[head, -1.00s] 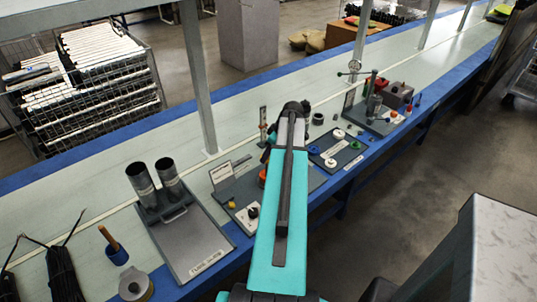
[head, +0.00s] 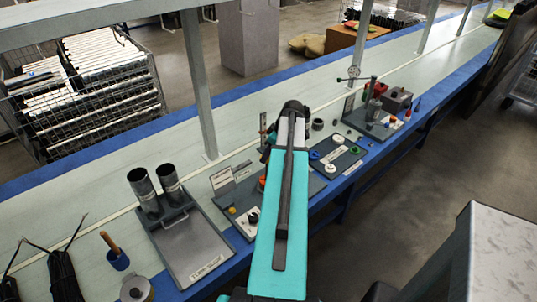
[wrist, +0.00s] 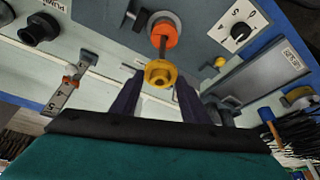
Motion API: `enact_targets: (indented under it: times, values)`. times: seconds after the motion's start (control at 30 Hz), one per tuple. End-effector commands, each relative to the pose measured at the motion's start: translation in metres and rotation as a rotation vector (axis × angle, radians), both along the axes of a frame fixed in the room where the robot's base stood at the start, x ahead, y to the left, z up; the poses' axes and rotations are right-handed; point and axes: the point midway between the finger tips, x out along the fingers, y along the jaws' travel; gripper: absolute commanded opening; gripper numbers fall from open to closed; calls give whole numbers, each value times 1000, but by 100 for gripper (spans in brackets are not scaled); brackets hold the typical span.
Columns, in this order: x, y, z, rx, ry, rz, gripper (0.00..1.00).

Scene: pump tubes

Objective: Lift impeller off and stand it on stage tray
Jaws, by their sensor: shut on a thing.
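A yellow ring-shaped impeller (wrist: 160,73) sits between the fingertips of my gripper (wrist: 157,88) in the wrist view. The two dark fingers are shut on it. An orange part (wrist: 163,36) with a dark shaft is just beyond it; the overlap hides whether they touch. In the head view my teal arm covers the gripper and the impeller, and part of the orange part (head: 263,183) shows beside it.
Two metal tubes (head: 145,190) stand on a grey tray (head: 205,258). A gauge stand and several small parts are at the right.

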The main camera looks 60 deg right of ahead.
Motion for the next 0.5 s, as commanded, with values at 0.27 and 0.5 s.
enact_targets:
  times: [0.27, 0.5]
  values:
    - [0, 0, 10, 0, 0, 0, 9]
    - [0, 0, 18, 0, 0, 0, 9]
